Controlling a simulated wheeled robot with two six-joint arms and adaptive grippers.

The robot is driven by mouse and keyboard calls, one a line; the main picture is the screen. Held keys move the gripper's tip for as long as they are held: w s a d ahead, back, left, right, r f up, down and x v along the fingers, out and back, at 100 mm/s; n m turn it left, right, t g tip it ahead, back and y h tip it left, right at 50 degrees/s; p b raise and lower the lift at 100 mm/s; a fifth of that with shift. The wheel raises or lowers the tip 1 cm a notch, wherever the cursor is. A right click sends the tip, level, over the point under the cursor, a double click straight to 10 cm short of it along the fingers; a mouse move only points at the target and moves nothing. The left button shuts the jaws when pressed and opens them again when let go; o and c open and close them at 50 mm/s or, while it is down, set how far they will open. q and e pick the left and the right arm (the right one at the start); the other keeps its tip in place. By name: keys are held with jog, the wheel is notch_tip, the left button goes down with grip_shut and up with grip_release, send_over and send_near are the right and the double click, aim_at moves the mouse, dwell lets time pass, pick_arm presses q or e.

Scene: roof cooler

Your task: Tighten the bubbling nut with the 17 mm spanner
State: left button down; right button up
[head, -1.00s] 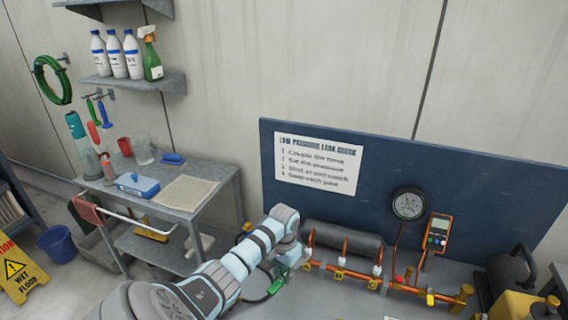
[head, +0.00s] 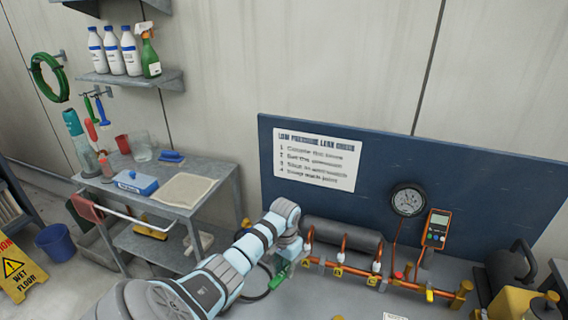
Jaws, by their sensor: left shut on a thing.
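The copper pipe run (head: 352,271) lies along the bench at the foot of the blue panel, with white-capped valves and yellow tags. Fittings and nuts sit along it, but I cannot make out bubbles on any. My left gripper (head: 288,262) points down at the left end of the pipe run, mostly hidden by its wrist. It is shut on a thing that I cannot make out. A green fitting (head: 278,280) on a dark hose shows just beside it; I cannot tell whether they touch. No spanner can be made out. My right gripper is out of view.
A round gauge (head: 409,200) and an orange meter (head: 437,229) stand at the blue panel (head: 460,188). A dark cylinder (head: 342,236) lies behind the pipes. A yellow container (head: 512,304) is at right. A grey trolley (head: 215,173) with cleaning things stands at left. The bench front is mostly clear.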

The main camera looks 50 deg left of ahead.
pick_arm(q)
jog(key=shift+w+a+b, duration=0.1)
jog(key=shift+w+b, duration=0.5)
jog(key=shift+w, duration=0.05)
dwell(0.3)
jog(key=shift+p, duration=0.45)
dwell(0.3)
jog(key=shift+s+a+m, duration=0.1)
jog(key=shift+a+m, duration=0.45)
jog(key=shift+m, duration=0.05)
jog(key=shift+a+m+b, duration=0.5)
jog(key=shift+a+m, duration=0.05)
jog(key=shift+m, duration=0.05)
